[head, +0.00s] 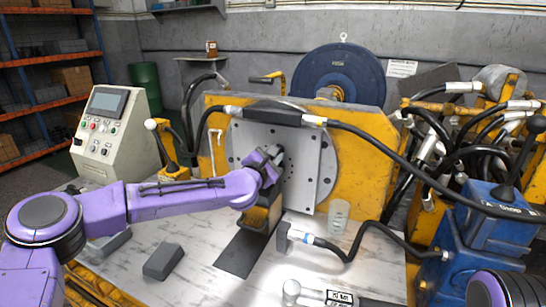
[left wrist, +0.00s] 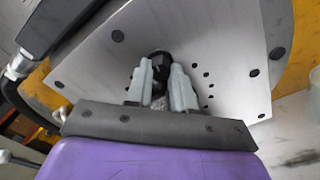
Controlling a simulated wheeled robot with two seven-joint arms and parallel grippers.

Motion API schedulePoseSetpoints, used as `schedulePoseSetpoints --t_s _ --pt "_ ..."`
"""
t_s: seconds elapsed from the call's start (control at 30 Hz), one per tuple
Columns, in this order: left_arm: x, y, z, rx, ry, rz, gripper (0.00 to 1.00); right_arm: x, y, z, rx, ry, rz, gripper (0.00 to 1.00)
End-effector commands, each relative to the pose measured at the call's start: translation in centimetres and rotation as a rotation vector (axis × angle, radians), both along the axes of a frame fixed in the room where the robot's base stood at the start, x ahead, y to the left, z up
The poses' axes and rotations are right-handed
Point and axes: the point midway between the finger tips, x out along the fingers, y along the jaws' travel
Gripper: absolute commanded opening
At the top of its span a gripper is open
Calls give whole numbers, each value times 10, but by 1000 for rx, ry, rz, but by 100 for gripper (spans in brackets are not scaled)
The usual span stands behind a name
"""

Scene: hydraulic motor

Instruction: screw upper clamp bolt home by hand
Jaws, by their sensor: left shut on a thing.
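My left gripper (head: 268,163) reaches the light metal mounting plate (head: 305,170) on the yellow machine. In the left wrist view the two grey fingers of the gripper (left wrist: 161,68) are shut on a dark bolt (left wrist: 163,58) and hold its sides. The bolt stands at the face of the plate (left wrist: 215,35). How deep it sits in its hole cannot be told. In the head view the gripper hides the bolt. My right gripper is not in view; only part of my right arm shows at the lower right.
A black hose (head: 375,147) crosses the plate's top. A yellow bracket (head: 256,216) stands below my gripper. A blue unit (head: 490,235) stands right.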

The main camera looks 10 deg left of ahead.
Motion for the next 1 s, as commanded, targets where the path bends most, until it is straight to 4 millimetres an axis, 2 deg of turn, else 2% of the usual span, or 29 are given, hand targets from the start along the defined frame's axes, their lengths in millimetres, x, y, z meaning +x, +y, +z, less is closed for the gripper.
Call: schedulePoseSetpoints --t_s 0.37,1.0 --pt "0 -1 0 350 -68 -1 0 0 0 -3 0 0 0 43" --pt "0 -1 1 948 -185 -2 0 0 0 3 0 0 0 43"
